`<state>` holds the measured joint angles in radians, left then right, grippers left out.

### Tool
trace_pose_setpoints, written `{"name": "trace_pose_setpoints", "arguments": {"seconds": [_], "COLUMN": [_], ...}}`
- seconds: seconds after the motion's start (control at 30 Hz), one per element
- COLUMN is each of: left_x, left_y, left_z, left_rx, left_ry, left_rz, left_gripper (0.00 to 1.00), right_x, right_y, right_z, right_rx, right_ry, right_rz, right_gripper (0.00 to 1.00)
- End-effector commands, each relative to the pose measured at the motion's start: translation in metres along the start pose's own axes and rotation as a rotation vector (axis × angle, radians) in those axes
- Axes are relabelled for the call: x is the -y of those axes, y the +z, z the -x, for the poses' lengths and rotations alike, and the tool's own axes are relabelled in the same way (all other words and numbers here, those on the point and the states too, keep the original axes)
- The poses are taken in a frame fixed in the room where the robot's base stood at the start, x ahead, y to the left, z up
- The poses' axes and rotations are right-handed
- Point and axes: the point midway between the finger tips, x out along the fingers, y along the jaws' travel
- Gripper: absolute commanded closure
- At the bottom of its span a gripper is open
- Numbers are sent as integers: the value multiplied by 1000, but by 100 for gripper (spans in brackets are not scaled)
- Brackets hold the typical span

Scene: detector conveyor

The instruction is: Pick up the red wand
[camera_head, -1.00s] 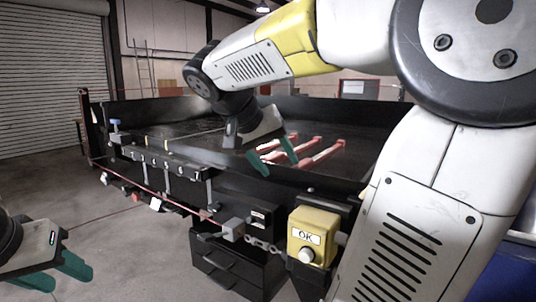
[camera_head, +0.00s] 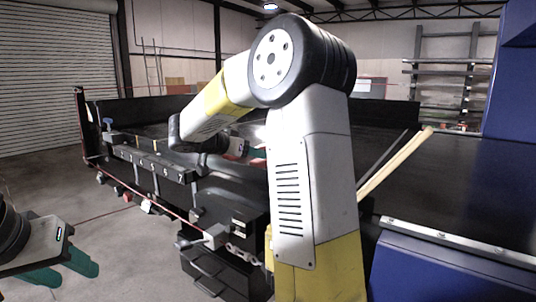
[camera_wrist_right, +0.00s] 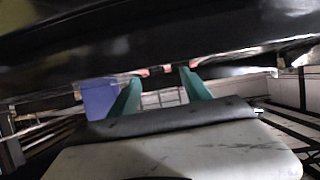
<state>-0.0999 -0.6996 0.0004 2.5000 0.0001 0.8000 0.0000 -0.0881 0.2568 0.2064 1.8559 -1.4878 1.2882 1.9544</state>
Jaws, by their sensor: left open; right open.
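Red wands are mostly hidden behind my right arm in the head view. In the right wrist view, small red ends (camera_wrist_right: 145,72) show near the fingertips, too small to tell which wand or whether they touch. My right gripper (camera_wrist_right: 160,88) is open, with green fingers spread apart. In the head view it is largely covered by my arm, over the black bin (camera_head: 125,104); only a little green shows. My left gripper (camera_head: 60,274) is open and empty at the lower left, over the floor, away from the bin.
A row of numbered black fittings (camera_head: 150,163) and a grey block (camera_head: 214,236) line the bin's near side. Pale and dark long sticks (camera_head: 398,160) lean right of my arm. A blue cabinet edge (camera_head: 440,275) and dark surface lie at right.

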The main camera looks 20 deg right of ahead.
Motion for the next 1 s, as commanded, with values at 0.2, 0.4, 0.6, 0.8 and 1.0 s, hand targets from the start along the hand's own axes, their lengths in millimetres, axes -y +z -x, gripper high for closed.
{"name": "trace_pose_setpoints", "arguments": {"seconds": [0.2, 0.4, 0.6, 0.8, 1.0], "left_x": [0, 0, 0, 0, 0], "left_y": [0, 0, 0, 0, 0], "left_z": [0, 0, 0, 0, 0], "left_rx": [0, 0, 0, 0, 0], "left_ry": [0, 0, 0, 0, 0], "left_rz": [0, 0, 0, 0, 0], "left_gripper": [55, 55, 55, 55, 55], "right_x": [7, 8, 10, 11, 11], "right_y": [2, 2, 3, 1, 2], "right_z": [-21, -38, -68, -80, -80], "right_rx": [-12, -11, -10, -13, -13], "right_ry": [-7, -7, -6, -10, -10], "right_rz": [-23, -23, -22, -22, -22], "right_gripper": [44, 44, 44, 44, 59]}}
